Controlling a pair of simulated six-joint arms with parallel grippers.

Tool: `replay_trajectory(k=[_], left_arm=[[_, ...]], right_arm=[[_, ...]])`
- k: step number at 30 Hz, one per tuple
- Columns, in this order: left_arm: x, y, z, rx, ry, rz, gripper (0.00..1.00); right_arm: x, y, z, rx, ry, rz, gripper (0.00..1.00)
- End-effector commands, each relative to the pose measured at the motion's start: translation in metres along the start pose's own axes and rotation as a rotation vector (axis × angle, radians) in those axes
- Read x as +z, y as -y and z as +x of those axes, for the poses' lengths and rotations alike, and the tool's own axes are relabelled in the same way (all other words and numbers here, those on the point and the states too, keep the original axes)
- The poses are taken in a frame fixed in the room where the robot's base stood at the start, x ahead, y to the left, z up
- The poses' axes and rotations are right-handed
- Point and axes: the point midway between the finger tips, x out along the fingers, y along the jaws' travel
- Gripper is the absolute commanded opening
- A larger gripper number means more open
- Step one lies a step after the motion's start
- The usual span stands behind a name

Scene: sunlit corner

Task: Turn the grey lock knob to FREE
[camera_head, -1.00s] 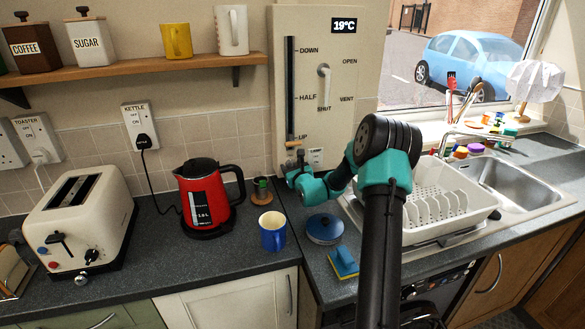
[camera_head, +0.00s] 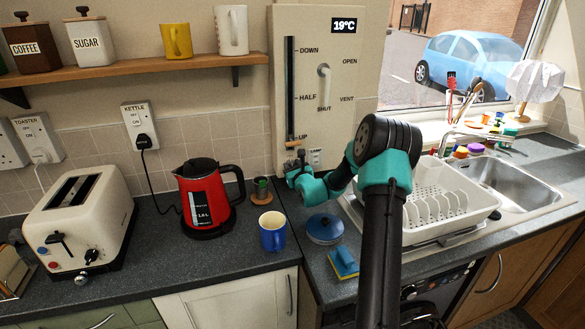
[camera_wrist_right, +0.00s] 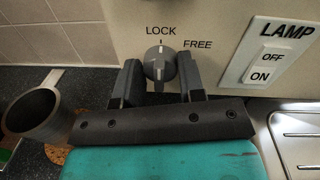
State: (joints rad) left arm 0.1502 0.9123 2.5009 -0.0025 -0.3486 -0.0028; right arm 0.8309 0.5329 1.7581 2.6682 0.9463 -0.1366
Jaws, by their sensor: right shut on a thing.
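The grey lock knob (camera_wrist_right: 160,64) is on the lower front of the cream panel (camera_wrist_right: 215,15). Its white pointer line points up, at the tick under the word LOCK. The word FREE is to the upper right of the knob. My right gripper (camera_wrist_right: 160,78) has one dark finger on each side of the knob and is shut on it. In the head view my right gripper (camera_head: 294,169) is at the panel's lower left edge, and the knob is hidden there. My left gripper is not in view.
A LAMP switch (camera_wrist_right: 271,58) is close right of the knob. A slider with a wooden handle (camera_head: 293,143) is just above the gripper. A dark cup (camera_wrist_right: 37,112) is lower left in the wrist view. A blue mug (camera_head: 272,238) and red kettle (camera_head: 205,200) stand left on the counter.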

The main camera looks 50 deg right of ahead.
Motion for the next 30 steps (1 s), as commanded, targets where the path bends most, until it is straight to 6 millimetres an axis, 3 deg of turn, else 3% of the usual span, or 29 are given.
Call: replay_trajectory(k=[11, 30], left_arm=[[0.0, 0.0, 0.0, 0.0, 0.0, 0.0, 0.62], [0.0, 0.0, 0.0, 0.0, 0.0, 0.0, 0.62]], right_arm=[[-0.0005, 0.0001, -0.0001, -0.002, 0.011, 0.17, 0.13], [-0.0015, 0.0012, -0.0002, -0.009, 0.05, 0.749, 0.13]])
